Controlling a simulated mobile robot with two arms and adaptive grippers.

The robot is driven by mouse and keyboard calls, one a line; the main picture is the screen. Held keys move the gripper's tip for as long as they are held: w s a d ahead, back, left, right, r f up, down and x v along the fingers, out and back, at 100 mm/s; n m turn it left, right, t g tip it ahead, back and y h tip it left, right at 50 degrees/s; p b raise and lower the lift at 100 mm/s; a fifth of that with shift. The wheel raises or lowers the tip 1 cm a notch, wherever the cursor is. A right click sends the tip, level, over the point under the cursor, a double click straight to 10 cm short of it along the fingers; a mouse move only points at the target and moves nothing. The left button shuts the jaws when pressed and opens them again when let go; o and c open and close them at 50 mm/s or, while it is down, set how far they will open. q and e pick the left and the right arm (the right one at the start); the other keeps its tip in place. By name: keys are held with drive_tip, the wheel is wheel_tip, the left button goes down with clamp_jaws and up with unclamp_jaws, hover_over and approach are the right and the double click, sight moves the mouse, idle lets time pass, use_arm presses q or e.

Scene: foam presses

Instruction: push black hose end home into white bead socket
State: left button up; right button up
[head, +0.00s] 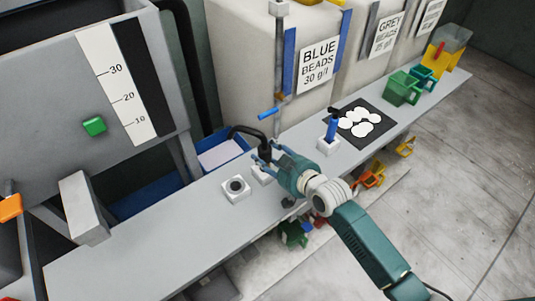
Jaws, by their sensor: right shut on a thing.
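The black hose (246,129) arches over the back edge of the grey bench, and its end turns down between the fingers of my right gripper (264,153). That gripper is shut on the black hose end, just above a small white socket block (259,178) partly hidden by the gripper. I cannot tell whether the hose end touches this socket or sits in it. A second white socket block (235,189) to the left has an open dark round hole. A third white block (328,146) to the right has a blue hose end (332,128) standing in it. My left gripper is not in view.
A black mat (385,129) with white discs lies farther along the bench (130,246). Green bins (402,89) stand beyond it. A blue bin (222,153) is behind the bench. Large bead containers line the back. The bench's left part is clear.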

drive_tip(key=shift+f+b, duration=0.8)
drive_tip(key=shift+f, duration=0.2)
drive_tip(key=o, duration=1.5)
drive_tip(key=shift+f, duration=0.15)
drive_tip(key=shift+f, duration=0.1)
drive_tip(key=shift+s, duration=0.1)
drive_tip(key=v, duration=1.2)
